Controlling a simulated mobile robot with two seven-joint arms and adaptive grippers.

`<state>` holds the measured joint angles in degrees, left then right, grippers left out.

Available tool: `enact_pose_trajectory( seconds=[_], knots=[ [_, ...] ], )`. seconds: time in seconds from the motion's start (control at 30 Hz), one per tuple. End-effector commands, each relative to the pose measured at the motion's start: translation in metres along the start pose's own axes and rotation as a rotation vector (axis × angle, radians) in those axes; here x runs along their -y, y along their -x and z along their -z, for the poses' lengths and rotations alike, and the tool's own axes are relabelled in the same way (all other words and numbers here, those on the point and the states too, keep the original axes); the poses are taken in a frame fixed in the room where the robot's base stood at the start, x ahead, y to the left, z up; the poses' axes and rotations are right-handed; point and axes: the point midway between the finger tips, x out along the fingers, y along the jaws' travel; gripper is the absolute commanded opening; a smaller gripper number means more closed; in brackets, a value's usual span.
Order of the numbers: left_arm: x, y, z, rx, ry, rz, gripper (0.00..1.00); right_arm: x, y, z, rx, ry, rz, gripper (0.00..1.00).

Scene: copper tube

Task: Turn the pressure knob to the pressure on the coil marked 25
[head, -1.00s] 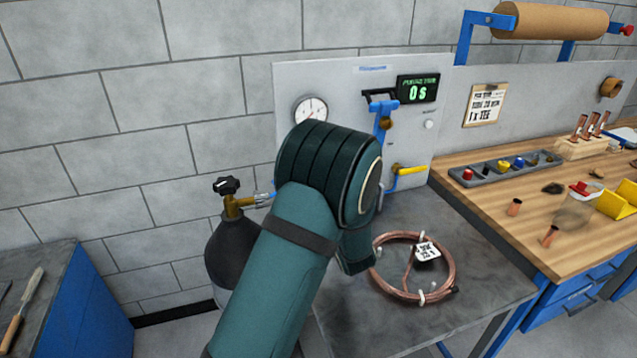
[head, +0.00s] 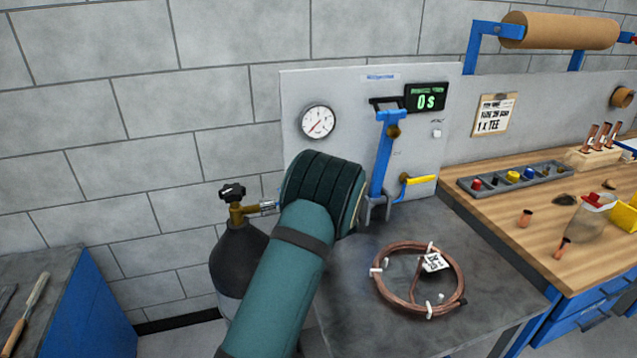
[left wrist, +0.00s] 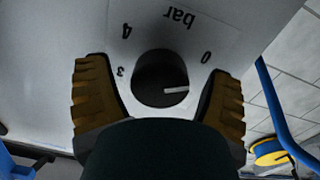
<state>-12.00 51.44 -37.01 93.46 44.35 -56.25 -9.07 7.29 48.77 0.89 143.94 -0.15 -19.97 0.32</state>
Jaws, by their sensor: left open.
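The dark round pressure knob (left wrist: 155,78) shows in the left wrist view on a pale panel. Its white pointer lies close to the 0 mark; bar, 3 and 4 are also printed around it. My left gripper (left wrist: 158,72) is open, with one finger on each side of the knob; I cannot tell whether they touch it. In the head view my left arm hides the knob and the gripper. The copper coil (head: 455,274) lies flat on the grey table with a white tag (head: 436,262), too small to read. The round gauge (head: 318,122) is above my arm.
The panel (head: 345,90) also carries a display reading 0 S (head: 426,98), a blue lever (head: 382,150) and a yellow-handled valve (head: 421,180). A dark gas cylinder (head: 237,255) stands left of my arm. A wooden bench (head: 480,205) is at right.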

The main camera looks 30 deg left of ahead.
Motion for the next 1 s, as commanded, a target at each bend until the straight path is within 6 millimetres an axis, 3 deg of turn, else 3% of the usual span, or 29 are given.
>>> enact_pose_trajectory(
  seconds=[0.3,0.5,1.0],
  knots=[
    [-0.0002,-0.0019,-0.0001,0.0,0.0,-0.001,0.82,0.0,-0.0001,0.0002,0.0,0.0,0.0,0.47],
    [-0.0003,-0.0018,-0.0002,0.0,0.0,-0.001,0.13,0.0,-0.0001,0.0002,0.0,0.0,0.0,0.47],
    [-0.0014,-0.0013,0.0005,0.005,-0.107,-0.001,0.13,0.0031,0.0082,0.0003,0.001,-0.001,0.0,0.47]
  ],
)
